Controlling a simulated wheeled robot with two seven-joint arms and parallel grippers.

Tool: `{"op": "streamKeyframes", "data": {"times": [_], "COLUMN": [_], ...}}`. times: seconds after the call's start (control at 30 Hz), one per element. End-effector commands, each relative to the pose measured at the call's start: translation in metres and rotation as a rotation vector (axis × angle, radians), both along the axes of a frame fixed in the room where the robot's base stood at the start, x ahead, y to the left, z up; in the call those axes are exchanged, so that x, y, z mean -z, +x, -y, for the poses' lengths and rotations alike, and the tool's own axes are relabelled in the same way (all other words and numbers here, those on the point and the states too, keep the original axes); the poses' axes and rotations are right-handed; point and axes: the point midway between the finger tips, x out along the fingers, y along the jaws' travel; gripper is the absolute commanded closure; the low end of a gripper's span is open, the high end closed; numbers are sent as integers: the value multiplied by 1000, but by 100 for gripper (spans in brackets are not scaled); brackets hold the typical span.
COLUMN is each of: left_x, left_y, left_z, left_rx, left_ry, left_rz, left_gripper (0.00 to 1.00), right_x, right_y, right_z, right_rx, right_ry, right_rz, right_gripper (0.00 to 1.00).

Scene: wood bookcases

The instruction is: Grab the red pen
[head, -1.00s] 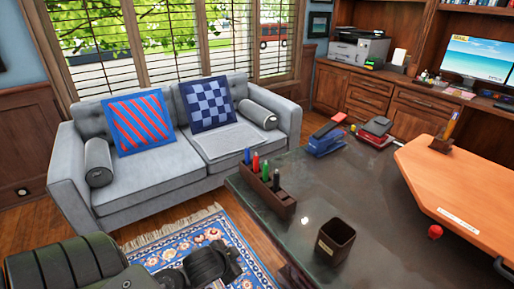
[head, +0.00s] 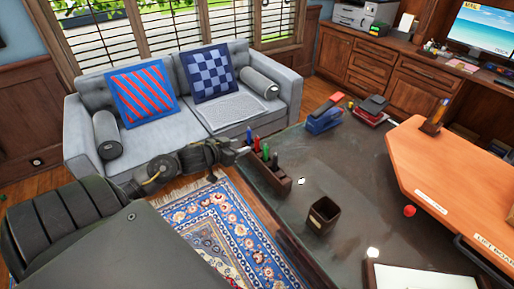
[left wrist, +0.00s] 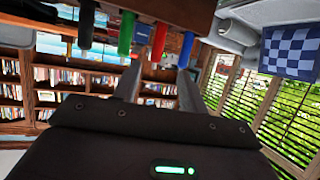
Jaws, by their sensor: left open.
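The red pen (head: 257,145) stands upright in a dark wooden holder (head: 270,180) at the left edge of the dark desk, between a blue pen (head: 249,135) and a green pen (head: 265,151). A black pen (head: 275,159) stands at the near end. My left gripper (head: 238,150) is open and empty just left of the pens. In the left wrist view the scene is upside down, and the red pen (left wrist: 158,43) shows between the tips of my open fingers (left wrist: 162,78), beyond them. The gap to it is hard to judge. My right gripper is not in view.
A dark square cup (head: 323,215) stands near the holder on the desk (head: 350,170). An orange raised board (head: 440,175) is at right. A grey sofa (head: 190,125) stands left.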

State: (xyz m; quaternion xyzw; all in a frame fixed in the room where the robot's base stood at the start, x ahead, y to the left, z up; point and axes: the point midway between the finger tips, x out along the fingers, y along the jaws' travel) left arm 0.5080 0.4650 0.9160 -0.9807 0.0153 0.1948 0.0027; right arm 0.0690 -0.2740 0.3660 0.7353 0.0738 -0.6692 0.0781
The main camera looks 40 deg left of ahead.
Motion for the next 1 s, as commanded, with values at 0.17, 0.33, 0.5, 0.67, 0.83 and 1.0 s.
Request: {"op": "streamKeyframes", "data": {"times": [0.17,0.33,0.5,0.67,0.83,1.0], "left_x": [10,18,19,24,35,40], "left_y": [27,44,47,62,84,94], "left_z": [2,2,2,5,7,7], "left_rx": [-1,0,0,-1,-1,-1], "left_ry": [-2,0,1,-1,0,4], "left_rz": [2,1,0,1,1,-1], "left_gripper": [57,57,57,57,57,57], "right_x": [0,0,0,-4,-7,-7], "right_y": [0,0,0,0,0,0], "right_z": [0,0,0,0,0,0], "right_rx": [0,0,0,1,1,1], "right_ry": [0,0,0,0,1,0], "right_rz": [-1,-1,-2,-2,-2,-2], "right_gripper": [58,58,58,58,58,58]}}
